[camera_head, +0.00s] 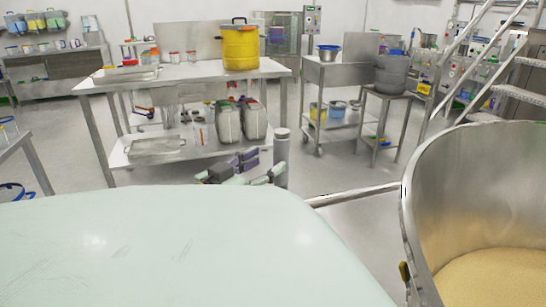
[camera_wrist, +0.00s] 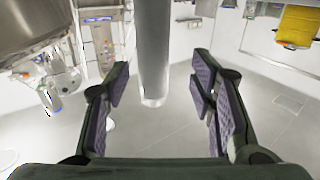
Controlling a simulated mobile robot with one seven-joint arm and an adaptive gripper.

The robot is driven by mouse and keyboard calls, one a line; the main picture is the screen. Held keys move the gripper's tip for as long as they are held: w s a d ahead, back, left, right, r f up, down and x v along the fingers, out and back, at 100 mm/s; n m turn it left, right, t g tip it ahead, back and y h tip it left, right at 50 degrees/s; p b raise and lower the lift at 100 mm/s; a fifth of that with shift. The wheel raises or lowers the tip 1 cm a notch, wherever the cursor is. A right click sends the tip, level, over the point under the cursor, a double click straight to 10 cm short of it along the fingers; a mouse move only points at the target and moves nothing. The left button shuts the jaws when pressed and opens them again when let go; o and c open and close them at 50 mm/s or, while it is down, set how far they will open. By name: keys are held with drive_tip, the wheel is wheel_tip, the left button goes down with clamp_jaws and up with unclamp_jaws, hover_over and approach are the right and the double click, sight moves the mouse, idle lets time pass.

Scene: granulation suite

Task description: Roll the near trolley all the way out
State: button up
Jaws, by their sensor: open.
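A steel edge with a raised bar (camera_head: 352,195) shows at the lower right, beside a large steel bowl (camera_head: 420,215) of tan granules. I cannot tell whether this is part of the near trolley. My gripper (camera_head: 240,175) is left of the bar, in front of a steel table. In the wrist view its purple-padded fingers (camera_wrist: 160,105) are spread apart and hold nothing. A grey upright cylinder (camera_wrist: 153,50) shows between them, apart from both pads. A grey capped cylinder (camera_head: 281,155) stands beside my gripper in the head view; I cannot tell if it is the same.
The steel table (camera_head: 185,74) bears a yellow drum (camera_head: 240,48); its lower shelf holds canisters (camera_head: 228,122). A wheeled steel trolley (camera_head: 325,72) stands farther back, next to a stand with a grey pot (camera_head: 392,76). Metal stairs (camera_head: 490,70) rise at right. Floor (camera_head: 340,170) is clear between.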

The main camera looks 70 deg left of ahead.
drive_tip(key=v, duration=0.7)
drive_tip(key=shift+s, duration=0.3)
drive_tip(key=shift+d, duration=0.1)
